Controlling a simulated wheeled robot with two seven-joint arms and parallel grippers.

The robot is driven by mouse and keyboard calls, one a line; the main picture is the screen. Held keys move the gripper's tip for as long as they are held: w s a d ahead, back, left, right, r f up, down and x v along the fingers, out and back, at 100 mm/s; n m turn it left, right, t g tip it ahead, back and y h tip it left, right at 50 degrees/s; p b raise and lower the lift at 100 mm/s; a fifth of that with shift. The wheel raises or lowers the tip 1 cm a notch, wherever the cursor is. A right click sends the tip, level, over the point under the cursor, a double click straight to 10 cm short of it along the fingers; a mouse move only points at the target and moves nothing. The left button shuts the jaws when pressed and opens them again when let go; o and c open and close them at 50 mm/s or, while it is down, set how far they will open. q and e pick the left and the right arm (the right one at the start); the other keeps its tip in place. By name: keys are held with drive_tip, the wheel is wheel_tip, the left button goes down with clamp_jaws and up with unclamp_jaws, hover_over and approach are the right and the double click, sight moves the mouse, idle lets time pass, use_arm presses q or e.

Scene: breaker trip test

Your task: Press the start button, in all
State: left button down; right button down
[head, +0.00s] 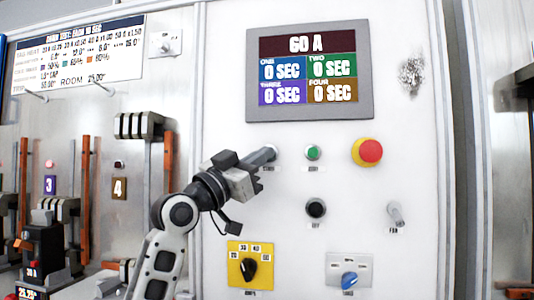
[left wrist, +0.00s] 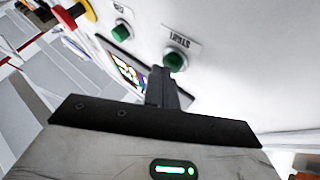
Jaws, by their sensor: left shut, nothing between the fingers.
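The start button shows in the left wrist view as a green round button (left wrist: 175,61) beside its START label (left wrist: 181,42). My left gripper (head: 266,155) is shut and empty, its fingertips pointing at the panel. In the left wrist view the shut fingertips (left wrist: 162,76) end just short of or at the button's lower edge; I cannot tell whether they touch. In the head view the fingers mostly hide the start button. The display (head: 310,70) reads 60 A, with 0 SEC in all of its fields. My right gripper is not in view.
A second green button (head: 313,153) and a red mushroom button on yellow (head: 370,151) lie to the right. A black knob (head: 316,208), a toggle lever (head: 396,214), a yellow dial plate (head: 250,264) and a blue knob (head: 349,281) sit lower. Breaker stations stand at left.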

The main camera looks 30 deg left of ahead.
use_arm(q)
drive_tip(key=shift+s+d, duration=0.2)
drive_tip(key=shift+s, duration=0.7)
drive_tip(key=shift+s+d, duration=0.2)
drive_tip(key=shift+s, duration=0.6)
drive_tip(key=shift+s+d, duration=0.25)
drive_tip(key=shift+s, duration=0.55)
drive_tip(key=shift+s+d, duration=0.2)
drive_tip(key=shift+s, duration=0.6)
drive_tip(key=shift+f, duration=0.1)
